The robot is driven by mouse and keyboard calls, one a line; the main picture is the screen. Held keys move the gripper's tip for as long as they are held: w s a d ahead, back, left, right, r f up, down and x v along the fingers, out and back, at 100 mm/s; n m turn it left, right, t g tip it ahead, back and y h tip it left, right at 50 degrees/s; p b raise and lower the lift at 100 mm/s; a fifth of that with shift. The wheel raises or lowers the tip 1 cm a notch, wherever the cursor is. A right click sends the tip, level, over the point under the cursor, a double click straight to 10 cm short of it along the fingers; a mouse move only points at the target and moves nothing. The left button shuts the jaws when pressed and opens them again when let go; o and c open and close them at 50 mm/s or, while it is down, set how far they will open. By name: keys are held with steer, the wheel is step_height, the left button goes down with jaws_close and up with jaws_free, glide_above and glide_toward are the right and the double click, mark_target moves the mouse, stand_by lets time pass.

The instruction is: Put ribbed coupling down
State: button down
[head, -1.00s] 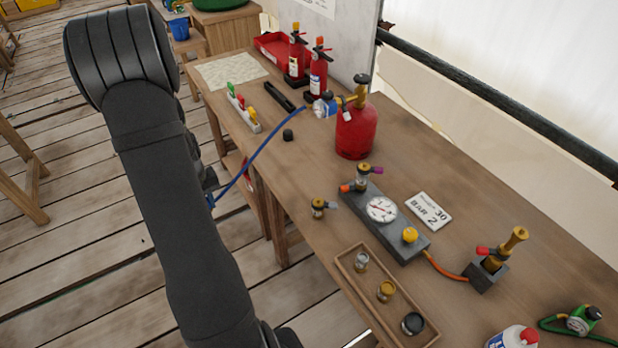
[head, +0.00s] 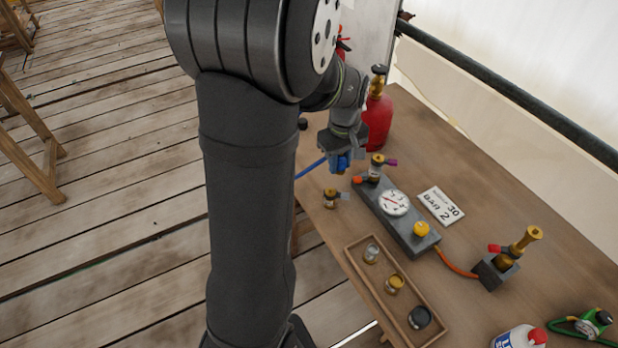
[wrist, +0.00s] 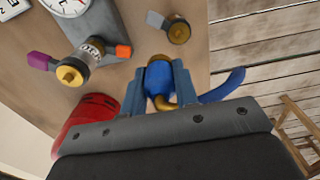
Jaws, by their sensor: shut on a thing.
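The blue ribbed coupling (wrist: 158,86), with a brass part at its end, is between the two fingers of my gripper (wrist: 157,92) in the wrist view. A blue hose (wrist: 224,86) bends away beside it. In the head view my gripper (head: 342,158) holds the coupling (head: 343,164) above the bench, near the left end of the grey gauge block (head: 408,222). A brass valve (head: 375,168) with orange and purple ends stands on that block. A small brass fitting (head: 331,198) with a grey lever is on the bench close by. The coupling's underside is hidden.
A wooden tray (head: 353,262) with several small caps lies at the bench front. A red cylinder (head: 379,118) stands behind my gripper. A sign card (head: 440,205) and a brass post (head: 523,242) are to the right. Bare bench (head: 470,165) lies behind the card.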

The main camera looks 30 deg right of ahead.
steer(key=shift+s+d+r, duration=0.25)
steer(key=shift+s+d, duration=0.05)
steer(key=shift+s, duration=0.2)
steer(key=w+a+f, duration=0.1)
steer(key=w+f, duration=0.1)
steer(key=w, duration=0.1)
steer(key=w+a+f, duration=0.1)
steer(key=w+f, duration=0.1)
steer(key=w, duration=0.2)
steer(key=w+a+f, duration=0.2)
steer(key=w+f, duration=0.1)
steer(key=shift+w, duration=0.25)
steer(key=shift+f, duration=1.95)
steer(key=shift+f, duration=0.1)
steer(key=c, duration=1.1)
jaws_free()
step_height(320, 180, up, 12)
steer(key=shift+r, duration=0.1)
